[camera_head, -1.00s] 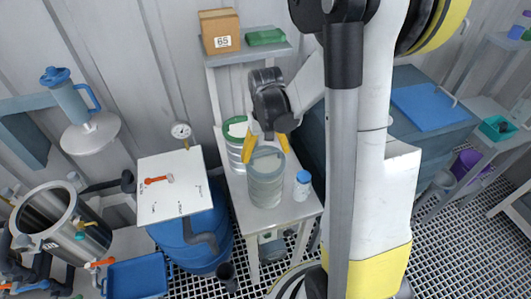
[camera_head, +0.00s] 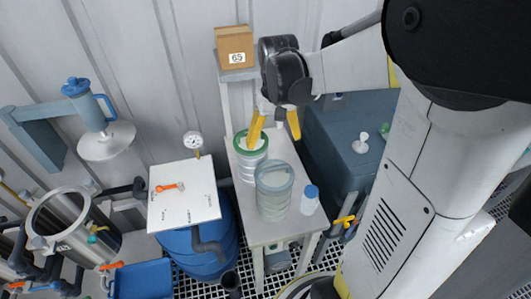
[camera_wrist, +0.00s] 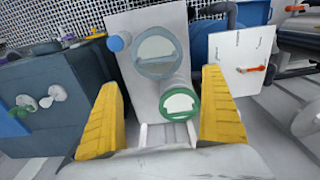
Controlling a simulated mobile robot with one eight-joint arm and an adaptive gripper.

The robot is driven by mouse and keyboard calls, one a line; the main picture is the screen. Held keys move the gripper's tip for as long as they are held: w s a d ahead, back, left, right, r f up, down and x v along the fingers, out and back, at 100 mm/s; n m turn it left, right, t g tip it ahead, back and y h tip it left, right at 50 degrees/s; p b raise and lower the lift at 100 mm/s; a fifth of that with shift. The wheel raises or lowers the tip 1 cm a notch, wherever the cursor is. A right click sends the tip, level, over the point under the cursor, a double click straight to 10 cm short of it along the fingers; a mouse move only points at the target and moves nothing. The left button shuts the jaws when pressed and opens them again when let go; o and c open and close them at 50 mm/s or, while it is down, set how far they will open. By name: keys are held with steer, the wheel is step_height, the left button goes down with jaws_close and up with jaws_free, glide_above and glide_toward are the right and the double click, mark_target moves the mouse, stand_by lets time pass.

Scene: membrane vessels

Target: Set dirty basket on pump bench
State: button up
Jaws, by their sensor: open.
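Two clear cylindrical baskets stand upright on a narrow pale bench (camera_head: 262,232). The one with the grey-blue rim (camera_head: 274,197) is nearer the front, and the one with the green rim (camera_head: 249,168) is behind it. I cannot tell which basket is dirty or whether this is the pump bench. My gripper (camera_head: 274,127) is open and empty, with yellow fingers above the back of the bench. The wrist view shows the open gripper (camera_wrist: 160,85) with the green-rimmed basket (camera_wrist: 179,106) and grey-rimmed basket (camera_wrist: 157,53) beyond its fingers, apart from them.
A box marked 65 (camera_head: 234,47) sits on a shelf behind. A blue tank (camera_head: 205,246) under a white panel (camera_head: 183,194) stands left. A dark blue-grey cabinet (camera_head: 345,150) is close on the right.

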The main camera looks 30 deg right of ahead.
steer(key=s+a+r+n+t, duration=0.3)
steer(key=s+a+r+t, duration=0.3)
steer(key=s+a, duration=0.4)
steer(key=shift+a+r+t, duration=0.3)
steer(key=shift+a+t, duration=0.1)
steer(key=shift+a, duration=0.85)
step_height(320, 180, down, 13)
steer(key=b, duration=1.3)
steer(key=shift+f, duration=0.15)
